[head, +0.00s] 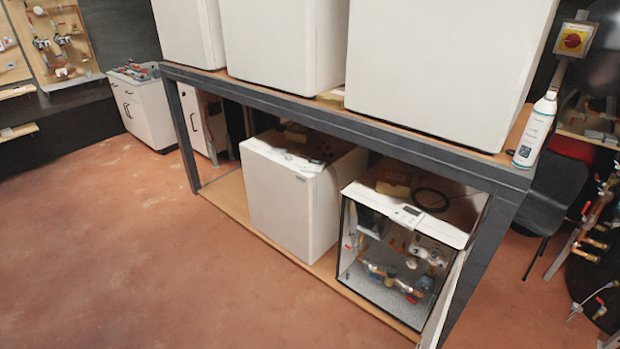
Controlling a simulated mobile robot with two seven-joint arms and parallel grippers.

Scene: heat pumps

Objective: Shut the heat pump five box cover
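One heat pump box (396,215) stands open on the lower shelf at the right end. Pipes, valves and fittings (395,278) show inside its open front. A white panel (446,295), which looks like its cover, is seen nearly edge-on at the box's right side, swung out by the dark frame leg. Its lower part is cut off by the picture's bottom edge. No number is readable on the box. Neither of my grippers is in view.
A closed white heat pump (283,208) stands left of the open one. Three large white units stand on the dark-framed rack (345,121). The reddish floor (150,250) in front is clear.

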